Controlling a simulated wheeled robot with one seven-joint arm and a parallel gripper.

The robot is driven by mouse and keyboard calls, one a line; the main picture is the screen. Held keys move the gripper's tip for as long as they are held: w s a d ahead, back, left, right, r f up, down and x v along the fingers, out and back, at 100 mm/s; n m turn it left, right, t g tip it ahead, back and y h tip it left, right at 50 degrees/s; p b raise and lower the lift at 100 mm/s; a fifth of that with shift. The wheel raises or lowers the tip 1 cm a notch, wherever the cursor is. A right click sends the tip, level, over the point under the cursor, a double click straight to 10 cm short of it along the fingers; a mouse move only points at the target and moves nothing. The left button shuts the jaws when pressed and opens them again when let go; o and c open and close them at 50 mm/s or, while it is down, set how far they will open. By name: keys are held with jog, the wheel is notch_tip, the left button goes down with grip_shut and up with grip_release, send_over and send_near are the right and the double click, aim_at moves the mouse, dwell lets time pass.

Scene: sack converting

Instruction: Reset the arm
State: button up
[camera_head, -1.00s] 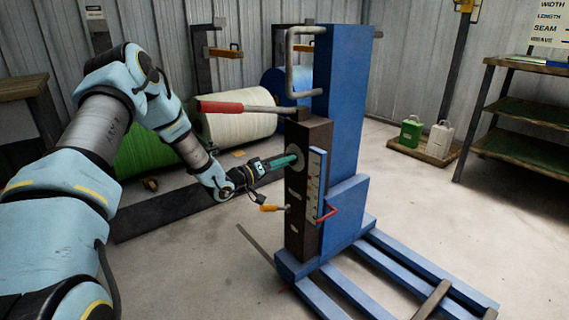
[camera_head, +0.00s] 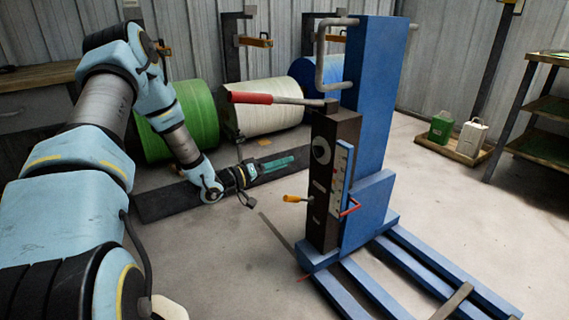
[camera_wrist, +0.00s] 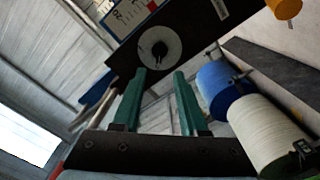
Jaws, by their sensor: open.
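My gripper (camera_head: 278,163) with teal fingers is open and empty, held to the left of a blue hand stacker (camera_head: 368,100) with forks. In the wrist view my gripper (camera_wrist: 158,95) shows two parted teal fingers with nothing between them. Beyond them is the stacker's dark housing (camera_wrist: 205,30) with a pale round fitting (camera_wrist: 158,50). In the head view a clear gap separates the fingers from this housing (camera_head: 335,150).
The stacker carries a red-handled lever (camera_head: 252,98) and an orange-knobbed lever (camera_head: 293,198). Green (camera_head: 185,125), white (camera_head: 265,105) and blue rolls stand behind. Two jugs sit on a pallet (camera_head: 452,150) at the right, near shelves (camera_head: 545,110).

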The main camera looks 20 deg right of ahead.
jog(key=w+a+r+n+t+y, duration=0.1)
jog(key=a+r+t+y, duration=0.1)
jog(key=a+y, duration=0.7)
jog(key=w+a+r+n+t+y, duration=0.15)
jog(key=a+y, duration=0.25)
jog(key=a, duration=0.8)
jog(key=s+a+r+n+g+y, duration=0.25)
jog(key=s+a, duration=0.35)
jog(key=s, duration=0.4)
jog(key=s+a+r+n+g+y, duration=0.1)
jog(key=s+a+r+g+y, duration=0.15)
jog(key=s+a, duration=0.6)
notch_tip(320, 180, up, 27)
jog(key=s+d+p, duration=0.1)
jog(key=d+p, duration=0.1)
jog(key=p, duration=2.5)
jog(key=shift+r+m+h, duration=0.2)
jog(key=shift+m+h, duration=0.1)
jog(key=shift+s, duration=0.1)
